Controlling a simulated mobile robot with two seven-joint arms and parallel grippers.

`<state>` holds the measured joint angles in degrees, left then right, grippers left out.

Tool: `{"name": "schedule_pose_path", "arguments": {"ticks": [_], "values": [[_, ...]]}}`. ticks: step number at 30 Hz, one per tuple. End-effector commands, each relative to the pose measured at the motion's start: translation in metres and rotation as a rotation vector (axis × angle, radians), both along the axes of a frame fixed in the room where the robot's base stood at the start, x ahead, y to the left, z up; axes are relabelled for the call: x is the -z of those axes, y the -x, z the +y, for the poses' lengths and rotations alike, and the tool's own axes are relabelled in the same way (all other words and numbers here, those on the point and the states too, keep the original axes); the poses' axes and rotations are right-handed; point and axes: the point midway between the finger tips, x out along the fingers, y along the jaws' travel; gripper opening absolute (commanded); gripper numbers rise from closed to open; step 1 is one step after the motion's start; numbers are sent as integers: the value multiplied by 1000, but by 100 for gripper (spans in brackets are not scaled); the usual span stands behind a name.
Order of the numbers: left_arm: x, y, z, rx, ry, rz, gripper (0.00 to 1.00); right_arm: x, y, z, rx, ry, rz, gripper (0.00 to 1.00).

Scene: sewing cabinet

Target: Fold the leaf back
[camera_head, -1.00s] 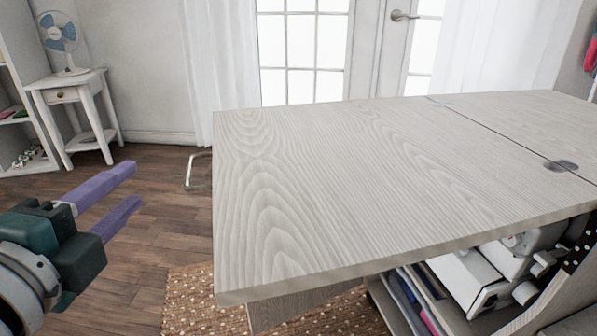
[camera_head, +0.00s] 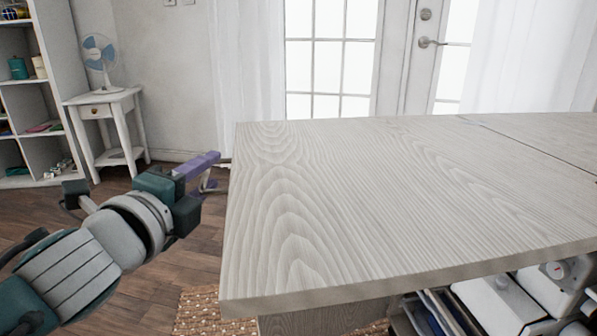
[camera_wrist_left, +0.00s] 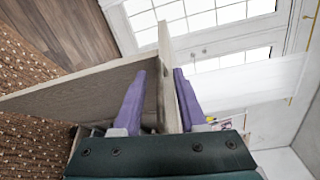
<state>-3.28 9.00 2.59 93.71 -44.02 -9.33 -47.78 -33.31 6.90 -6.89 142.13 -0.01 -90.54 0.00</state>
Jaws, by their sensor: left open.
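The leaf (camera_head: 350,200) is the pale wood-grain top panel, lying flat and out to the left of a seam (camera_head: 530,145) in the cabinet top. My left gripper (camera_head: 212,172) is beside the leaf's left edge, toward its far corner, with purple fingers. In the left wrist view the open fingers (camera_wrist_left: 160,95) stand on either side of a pale panel seen nearly edge-on (camera_wrist_left: 168,60), which looks like the leaf. Whether a finger touches it I cannot tell. My right gripper is not in view.
Below the leaf are a wooden support panel (camera_head: 318,318), a woven rug (camera_head: 205,312) and a white sewing machine (camera_head: 490,300). A side table (camera_head: 105,98) with a fan (camera_head: 100,52) stands at the back left. Glass doors (camera_head: 330,60) are behind the cabinet.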

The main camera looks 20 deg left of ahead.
Motion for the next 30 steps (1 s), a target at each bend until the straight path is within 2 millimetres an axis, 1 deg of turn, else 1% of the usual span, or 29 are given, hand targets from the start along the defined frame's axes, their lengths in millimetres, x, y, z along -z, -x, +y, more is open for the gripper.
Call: {"name": "schedule_pose_path", "arguments": {"ticks": [7,15,18,30], "values": [[0,-1,0,0,0,0,40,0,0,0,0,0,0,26],[0,0,0,0,0,0,10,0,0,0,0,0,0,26],[0,0,0,0,0,0,0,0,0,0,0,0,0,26],[0,0,0,0,0,0,0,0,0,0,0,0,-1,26]]}}
